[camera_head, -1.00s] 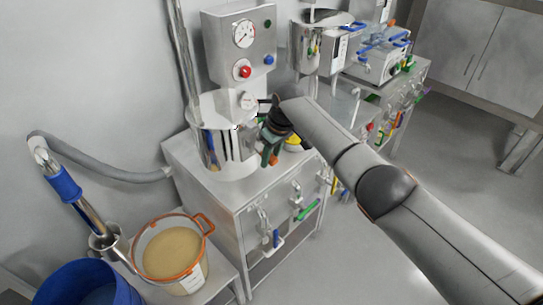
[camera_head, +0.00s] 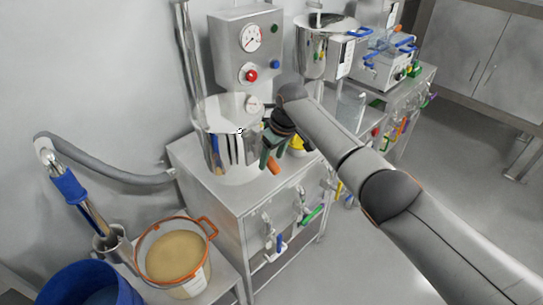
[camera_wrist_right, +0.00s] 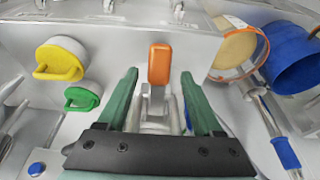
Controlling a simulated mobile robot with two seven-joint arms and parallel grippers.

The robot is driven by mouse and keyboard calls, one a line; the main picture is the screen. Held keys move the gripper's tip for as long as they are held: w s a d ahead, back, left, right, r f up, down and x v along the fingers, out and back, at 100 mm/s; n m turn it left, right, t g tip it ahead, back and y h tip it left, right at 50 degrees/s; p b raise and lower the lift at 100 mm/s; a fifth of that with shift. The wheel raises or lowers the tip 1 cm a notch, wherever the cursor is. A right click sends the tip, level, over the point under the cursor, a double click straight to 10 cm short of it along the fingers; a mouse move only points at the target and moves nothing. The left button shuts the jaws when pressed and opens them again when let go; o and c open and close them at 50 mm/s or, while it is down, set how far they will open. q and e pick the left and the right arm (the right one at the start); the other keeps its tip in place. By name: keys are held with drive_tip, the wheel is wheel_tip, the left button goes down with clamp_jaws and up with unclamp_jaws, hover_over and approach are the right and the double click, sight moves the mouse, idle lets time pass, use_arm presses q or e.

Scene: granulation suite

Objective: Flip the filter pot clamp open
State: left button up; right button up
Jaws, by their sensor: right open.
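The filter pot (camera_head: 205,128) is a shiny steel cylinder on top of the steel cabinet. Its clamp has an orange-ended lever (camera_head: 273,167), low at the pot's right side. In the right wrist view the orange lever end (camera_wrist_right: 160,62) stands on a grey metal stem, between the green fingertips of my right gripper (camera_wrist_right: 159,76). The fingers are apart, with a gap on each side of the lever. In the head view my right gripper (camera_head: 271,155) reaches down beside the pot, hiding part of the clamp. My left gripper is not in view.
A gauge panel (camera_head: 230,48) stands behind the pot. Yellow (camera_wrist_right: 58,64) and green (camera_wrist_right: 82,98) handled parts lie left of the gripper in the wrist view. An orange-rimmed bucket (camera_head: 205,222) and blue drum (camera_head: 48,292) are at lower left. The floor at right is clear.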

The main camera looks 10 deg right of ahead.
drive_tip(key=v, duration=1.2)
drive_tip(key=shift+r, duration=0.25)
drive_tip(key=shift+s, duration=0.1)
drive_tip(key=shift+c, duration=0.2)
